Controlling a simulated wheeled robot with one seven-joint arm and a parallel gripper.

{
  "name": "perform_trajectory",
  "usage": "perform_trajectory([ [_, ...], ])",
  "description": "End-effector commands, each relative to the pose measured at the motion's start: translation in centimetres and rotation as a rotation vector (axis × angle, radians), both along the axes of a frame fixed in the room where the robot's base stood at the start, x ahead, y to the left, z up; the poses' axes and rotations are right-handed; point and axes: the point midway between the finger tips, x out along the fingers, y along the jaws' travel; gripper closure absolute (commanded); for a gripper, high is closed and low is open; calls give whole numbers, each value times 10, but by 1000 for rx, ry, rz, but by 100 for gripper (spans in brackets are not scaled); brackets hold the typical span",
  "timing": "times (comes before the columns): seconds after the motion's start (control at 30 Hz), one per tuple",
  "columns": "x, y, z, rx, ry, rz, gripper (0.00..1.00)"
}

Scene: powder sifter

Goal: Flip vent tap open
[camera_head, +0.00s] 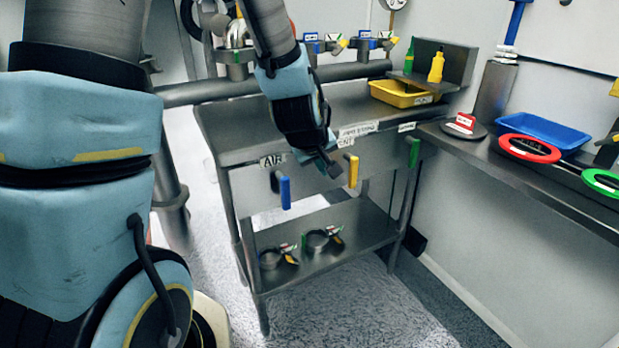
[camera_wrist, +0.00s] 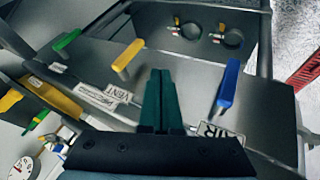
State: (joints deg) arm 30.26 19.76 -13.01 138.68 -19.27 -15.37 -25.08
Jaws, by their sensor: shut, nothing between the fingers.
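The vent tap has a yellow handle (camera_head: 353,170) that hangs down from the front of the steel bench. It also shows in the wrist view as a yellow handle (camera_wrist: 127,57), with the VENT label (camera_wrist: 122,91) beside it. My gripper (camera_head: 331,167) is shut and empty, at the bench front, between the blue handle and the yellow one. In the wrist view its fingers (camera_wrist: 160,76) lie together, just right of the yellow handle. I see no clear contact between them.
A blue handle (camera_head: 285,192) hangs under the AIR label (camera_head: 271,160). A green handle (camera_head: 414,152) hangs at the bench's right end. Two round metal parts stand on the lower shelf (camera_head: 350,245). The space before the handles is clear.

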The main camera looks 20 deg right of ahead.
Motion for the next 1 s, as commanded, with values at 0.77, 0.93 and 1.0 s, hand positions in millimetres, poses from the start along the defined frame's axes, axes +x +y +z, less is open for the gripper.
perform_trajectory([
  [0.77, 17, -21, -34, -10, 1, 4, 100],
  [0.93, 30, -33, -58, -10, 0, 4, 100],
  [1.0, 36, -38, -68, -10, 1, 4, 100],
])
